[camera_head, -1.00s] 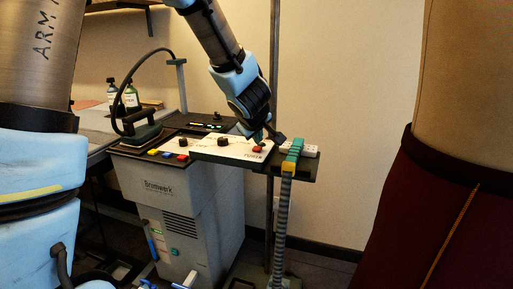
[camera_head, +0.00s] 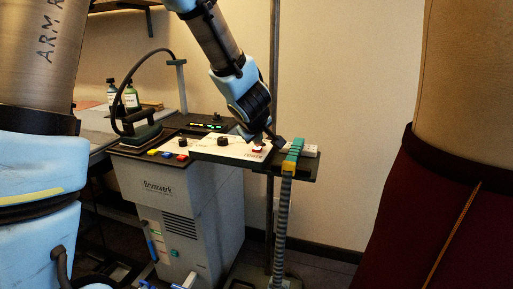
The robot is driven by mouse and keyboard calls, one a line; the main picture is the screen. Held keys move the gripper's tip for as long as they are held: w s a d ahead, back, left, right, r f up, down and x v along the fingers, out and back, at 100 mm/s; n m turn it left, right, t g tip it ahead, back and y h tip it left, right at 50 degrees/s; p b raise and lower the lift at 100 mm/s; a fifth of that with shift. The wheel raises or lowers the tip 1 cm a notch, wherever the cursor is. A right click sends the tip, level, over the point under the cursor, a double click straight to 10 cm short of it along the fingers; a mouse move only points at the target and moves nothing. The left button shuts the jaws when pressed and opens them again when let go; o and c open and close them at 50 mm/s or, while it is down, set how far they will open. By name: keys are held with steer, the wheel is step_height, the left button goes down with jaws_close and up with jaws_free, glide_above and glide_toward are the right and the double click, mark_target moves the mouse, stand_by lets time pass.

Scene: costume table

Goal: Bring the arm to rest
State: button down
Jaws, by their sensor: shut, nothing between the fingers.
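My arm reaches down from the top middle of the head view, over the control panel of a grey machine. My gripper (camera_head: 262,140) is shut and empty. Its dark fingertips are over the right end of the white panel (camera_head: 205,146), close to the red power button (camera_head: 258,149). I cannot tell whether they touch it. The button shows red with a pale part and is partly hidden by the gripper.
The grey machine (camera_head: 178,208) stands below the panel. A teal and yellow connector with a ribbed hose (camera_head: 285,215) hangs at the right end. An iron (camera_head: 138,132) and bottles (camera_head: 130,97) stand behind left. A dress form (camera_head: 455,210) fills the right side.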

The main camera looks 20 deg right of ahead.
steer(key=shift+r+p, duration=0.65)
steer(key=shift+p, duration=0.1)
step_height(320, 180, up, 6)
steer(key=p, duration=0.6)
